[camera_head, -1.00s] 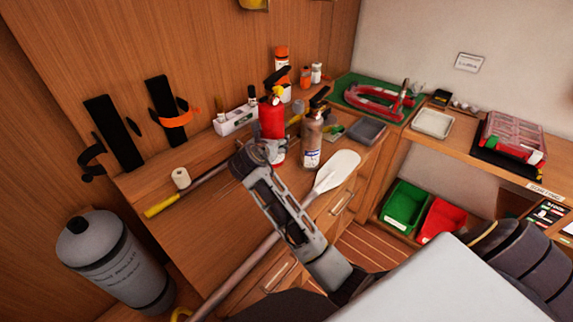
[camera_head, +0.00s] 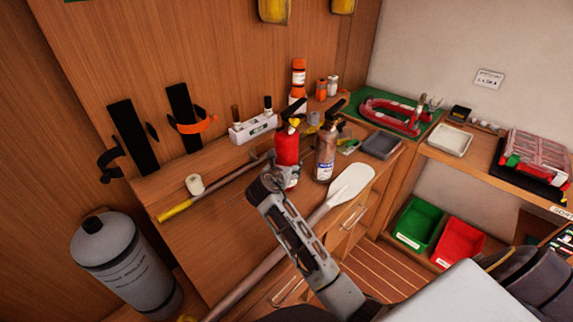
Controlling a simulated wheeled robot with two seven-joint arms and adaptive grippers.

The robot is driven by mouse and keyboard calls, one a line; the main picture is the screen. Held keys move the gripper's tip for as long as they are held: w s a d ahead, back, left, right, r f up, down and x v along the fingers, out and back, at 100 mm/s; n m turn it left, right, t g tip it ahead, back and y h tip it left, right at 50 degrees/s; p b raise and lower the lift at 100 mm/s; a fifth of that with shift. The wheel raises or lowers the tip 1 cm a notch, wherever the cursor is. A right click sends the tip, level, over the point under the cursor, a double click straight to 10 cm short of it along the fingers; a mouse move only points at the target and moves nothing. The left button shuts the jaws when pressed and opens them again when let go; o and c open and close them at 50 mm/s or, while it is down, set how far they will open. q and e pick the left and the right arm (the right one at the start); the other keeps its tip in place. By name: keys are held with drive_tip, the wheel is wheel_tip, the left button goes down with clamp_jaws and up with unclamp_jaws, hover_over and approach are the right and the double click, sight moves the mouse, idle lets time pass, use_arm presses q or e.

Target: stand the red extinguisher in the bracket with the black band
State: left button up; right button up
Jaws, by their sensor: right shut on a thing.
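The red extinguisher (camera_head: 286,150), with a black handle and a pale lower part, is upright over the bench, left of a grey-brown bottle. My right gripper (camera_head: 268,184) reaches up from below and is shut on it. The fingers and contact are partly hidden; I cannot tell whether its base touches the bench. The bracket with the black band (camera_head: 133,138) is the left one of two black strips on the wood wall; its band (camera_head: 111,158) stands out to the left. The other bracket (camera_head: 184,113) has an orange band. My left gripper is not in view.
A paddle (camera_head: 346,187) and a yellow-ended pole (camera_head: 205,190) lie along the bench, with a white roll (camera_head: 194,184) by the pole. The grey-brown bottle (camera_head: 325,155) and white box (camera_head: 253,128) stand near the extinguisher. A big grey cylinder (camera_head: 122,262) stands below the brackets.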

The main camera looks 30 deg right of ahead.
drive_tip(key=shift+r, duration=0.25)
drive_tip(key=shift+f, duration=1.85)
drive_tip(key=o, duration=1.3)
drive_tip(key=shift+s+f, duration=0.15)
drive_tip(key=shift+f, duration=0.1)
drive_tip(key=shift+o, duration=0.2)
drive_tip(key=v, duration=1.2)
drive_tip(key=shift+o, duration=0.3)
